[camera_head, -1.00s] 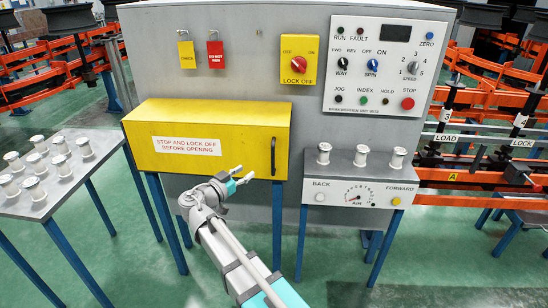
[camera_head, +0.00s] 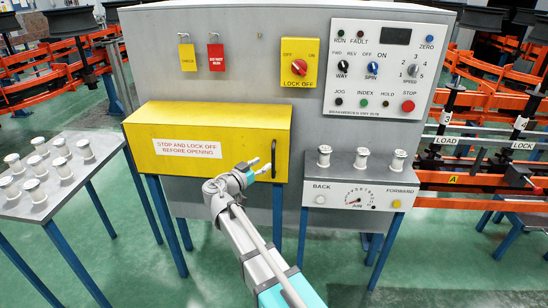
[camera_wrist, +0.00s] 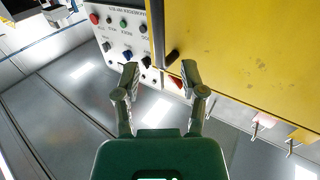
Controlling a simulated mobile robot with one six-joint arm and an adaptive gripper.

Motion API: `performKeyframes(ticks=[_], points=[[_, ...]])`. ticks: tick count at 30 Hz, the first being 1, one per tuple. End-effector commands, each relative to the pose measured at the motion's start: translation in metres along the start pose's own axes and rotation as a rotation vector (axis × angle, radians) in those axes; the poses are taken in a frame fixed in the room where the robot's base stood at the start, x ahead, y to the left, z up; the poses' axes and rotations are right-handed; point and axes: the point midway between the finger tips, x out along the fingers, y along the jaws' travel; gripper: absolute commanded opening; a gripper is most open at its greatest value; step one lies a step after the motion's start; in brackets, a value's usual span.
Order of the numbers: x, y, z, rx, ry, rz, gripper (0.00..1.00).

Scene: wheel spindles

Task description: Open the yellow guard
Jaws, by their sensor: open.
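The yellow guard (camera_head: 200,168) is a closed box cover on the front of the grey machine, with a white "STOP AND LOCK OFF BEFORE OPENING" label (camera_head: 187,147). Its black upright handle (camera_head: 274,157) is near the guard's right edge. My gripper (camera_head: 261,165) is open and empty, just left of the handle in the head view. In the wrist view the open fingers (camera_wrist: 160,72) point toward the handle (camera_wrist: 171,57), which shows between the fingertips. I cannot tell how far apart they are in depth; no grip shows.
Above the guard are a yellow lock-off switch (camera_head: 299,67), a yellow check tag (camera_head: 188,58) and a red tag (camera_head: 216,58). A control panel (camera_head: 385,68) is at upper right. A shelf with white spindles (camera_head: 361,158) stands right of the guard. A spindle table (camera_head: 85,190) is at left.

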Motion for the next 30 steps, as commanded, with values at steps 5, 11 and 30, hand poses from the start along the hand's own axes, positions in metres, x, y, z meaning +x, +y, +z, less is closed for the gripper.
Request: performKeyframes(ticks=[5, 11, 30], points=[[0.029, -0.001, 0.0, 0.0, 0.0, 0.002, 0.54], [0.051, 0.0, 0.0, 0.0, 0.0, 0.002, 0.54], [0.063, 0.001, 0.0, 0.0, 0.0, 0.001, 0.33]])
